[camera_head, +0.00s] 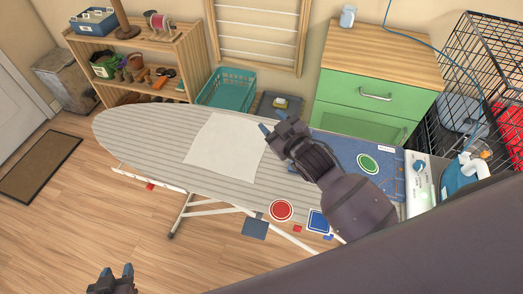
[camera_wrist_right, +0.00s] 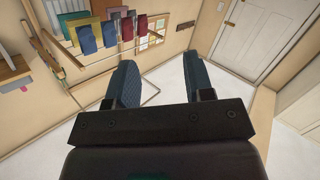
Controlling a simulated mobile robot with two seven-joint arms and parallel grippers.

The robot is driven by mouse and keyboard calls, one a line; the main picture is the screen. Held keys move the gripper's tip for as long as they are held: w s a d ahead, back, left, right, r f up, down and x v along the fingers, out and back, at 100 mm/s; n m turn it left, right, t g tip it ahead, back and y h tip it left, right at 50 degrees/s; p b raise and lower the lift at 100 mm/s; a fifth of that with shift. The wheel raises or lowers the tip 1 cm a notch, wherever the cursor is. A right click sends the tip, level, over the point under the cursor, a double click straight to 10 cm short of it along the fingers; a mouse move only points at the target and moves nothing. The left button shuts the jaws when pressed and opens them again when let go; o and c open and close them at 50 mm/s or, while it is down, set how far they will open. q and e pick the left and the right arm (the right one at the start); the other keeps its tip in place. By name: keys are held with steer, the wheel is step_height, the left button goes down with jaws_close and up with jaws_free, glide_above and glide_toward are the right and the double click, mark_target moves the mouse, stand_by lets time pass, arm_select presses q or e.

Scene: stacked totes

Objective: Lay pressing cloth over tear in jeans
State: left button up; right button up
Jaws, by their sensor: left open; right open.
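The white pressing cloth (camera_head: 222,150) lies flat on the left-middle of the striped ironing board (camera_head: 135,130). The blue jeans (camera_head: 335,150) lie on the right part of the board, with a round green patch (camera_head: 367,163) on them. My right arm covers part of the jeans, and I cannot make out the tear. My right gripper (camera_head: 272,121) is open and empty, just right of the cloth's upper corner; in the right wrist view its fingers (camera_wrist_right: 160,75) are spread apart. My left gripper (camera_head: 116,271) is open at the bottom left, away from the board.
A red round patch (camera_head: 281,210), a blue square patch (camera_head: 318,221) and a dark patch (camera_head: 255,228) are near the board's front edge. A teal iron (camera_head: 462,174) stands at the right. A green drawer cabinet (camera_head: 365,92), teal basket (camera_head: 228,90) and wooden shelf (camera_head: 150,52) stand behind.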

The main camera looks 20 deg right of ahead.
steer(key=w+a+r+n+y, duration=0.7)
steer(key=a+r+n, duration=0.3)
steer(key=r+n, duration=0.15)
steer(key=a+r+n+g+y+b, duration=0.25)
steer(key=a+n+g+y, duration=0.6)
steer(key=n, duration=1.25)
steer(key=d+f+n+g+h, duration=0.3)
steer(key=f+n+g+h, duration=0.3)
steer(key=f+n+h, duration=0.75)
arm_select(q)
steer(key=shift+w+f, duration=0.25)
steer(key=shift+f, duration=0.25)
steer(key=shift+w+f, duration=0.2)
steer(key=shift+f, duration=0.3)
arm_select(e)
steer(key=d+f+n+h, duration=0.3)
steer(key=d+n, duration=0.3)
steer(key=d, duration=0.1)
steer(key=d+f+n+g+h, duration=0.1)
steer(key=d+f+n+h, duration=0.2)
steer(key=d+n, duration=0.3)
steer(key=shift+s+d+f, duration=0.35)
steer(key=shift+d+f, duration=0.15)
steer(key=shift+d, duration=0.1)
